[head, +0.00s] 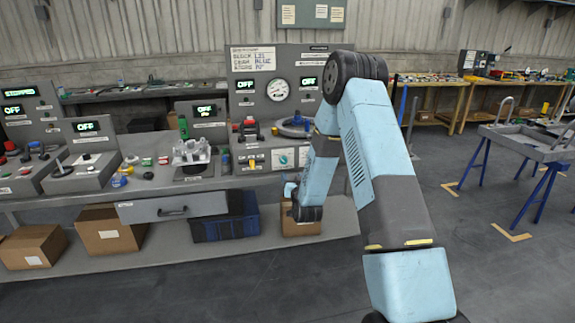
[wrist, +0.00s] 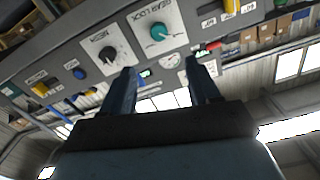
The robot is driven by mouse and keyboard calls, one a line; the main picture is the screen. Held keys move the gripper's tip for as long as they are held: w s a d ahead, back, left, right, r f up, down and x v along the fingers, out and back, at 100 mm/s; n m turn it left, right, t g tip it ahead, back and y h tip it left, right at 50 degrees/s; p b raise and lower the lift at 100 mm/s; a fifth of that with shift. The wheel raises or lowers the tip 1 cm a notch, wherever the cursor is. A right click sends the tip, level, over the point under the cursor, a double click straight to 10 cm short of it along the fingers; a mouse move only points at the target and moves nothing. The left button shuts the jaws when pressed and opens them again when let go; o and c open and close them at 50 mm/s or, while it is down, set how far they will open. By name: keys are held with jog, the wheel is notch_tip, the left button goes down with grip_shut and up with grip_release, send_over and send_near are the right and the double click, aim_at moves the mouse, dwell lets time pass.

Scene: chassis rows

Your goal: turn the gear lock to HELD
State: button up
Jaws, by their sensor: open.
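The gear lock is a teal round knob (wrist: 158,32) on a white plate marked GEAR LOCK in the wrist view. It also shows small on the front panel of the console in the head view (head: 283,159). I cannot read which position its pointer marks. My gripper (wrist: 161,66) has its two dark fingers spread, with nothing between them. The fingers point toward the panel, apart from the knob, which appears just beyond the fingertips. In the head view my gripper is low in front of the console, mostly hidden by my arm.
A black knob (wrist: 108,54) on a white plate sits beside the gear lock. A red control (wrist: 214,46), a yellow one (wrist: 231,6) and blue buttons are also on the panel. In the head view, a drawer (head: 173,207) and a blue crate (head: 226,223) are below the bench.

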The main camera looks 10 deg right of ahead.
aim_at(284, 162)
jog(key=w, duration=1.3)
jog(key=shift+w+f, duration=0.25)
jog(key=shift+w, duration=0.15)
